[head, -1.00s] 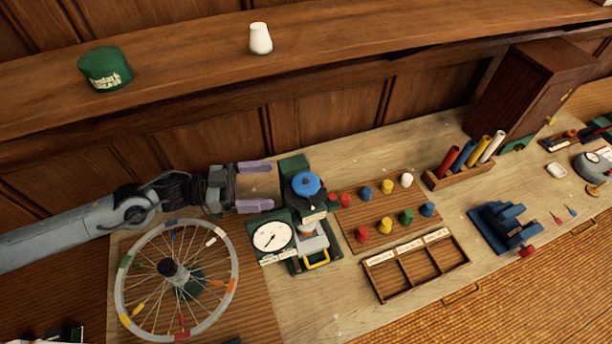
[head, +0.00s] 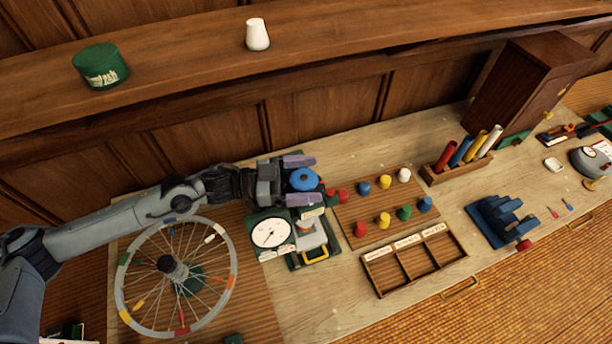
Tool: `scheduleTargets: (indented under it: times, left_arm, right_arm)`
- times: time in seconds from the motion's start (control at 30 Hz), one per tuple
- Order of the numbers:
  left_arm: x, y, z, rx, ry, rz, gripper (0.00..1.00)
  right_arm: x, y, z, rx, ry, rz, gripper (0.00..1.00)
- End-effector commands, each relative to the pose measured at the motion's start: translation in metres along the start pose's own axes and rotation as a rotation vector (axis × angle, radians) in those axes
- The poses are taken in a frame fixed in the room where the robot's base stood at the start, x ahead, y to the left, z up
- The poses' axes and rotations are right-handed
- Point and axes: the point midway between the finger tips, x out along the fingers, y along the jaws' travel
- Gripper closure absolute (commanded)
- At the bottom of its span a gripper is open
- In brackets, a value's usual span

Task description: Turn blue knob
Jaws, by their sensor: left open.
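The round blue knob (head: 304,180) sits on top of a green device with a white dial (head: 271,233) at its left and a yellow handle (head: 315,255) at its front. My left gripper (head: 301,180) is open, with one purple finger behind the knob and the other in front of it. The knob lies between the two fingers; I cannot tell whether they touch it. The gripper hides part of the device's back. My right gripper is not in view.
A spoked wheel (head: 228,270) stands left of the device, below my left arm. A peg board (head: 351,211) with several coloured pegs is close on the right. An empty compartment tray (head: 384,281) lies in front of it.

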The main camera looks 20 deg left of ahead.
Motion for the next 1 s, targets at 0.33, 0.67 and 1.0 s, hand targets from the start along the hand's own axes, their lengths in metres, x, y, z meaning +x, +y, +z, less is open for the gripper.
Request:
scheduleTargets:
  times: [0.33, 0.67, 1.0]
  left_arm:
    - [0.0012, -0.0002, 0.0001, 0.001, 0.0, 0.0, 0.16]
    - [0.001, -0.0002, 0.0, 0.001, 0.0, 0.0, 0.6]
    - [0.0011, -0.0012, 0.0001, 0.003, 0.001, 0.066, 0.6]
  right_arm:
    - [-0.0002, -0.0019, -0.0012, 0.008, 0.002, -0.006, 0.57]
    - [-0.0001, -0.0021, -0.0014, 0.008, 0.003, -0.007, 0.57]
    - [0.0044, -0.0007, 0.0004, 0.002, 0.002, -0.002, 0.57]
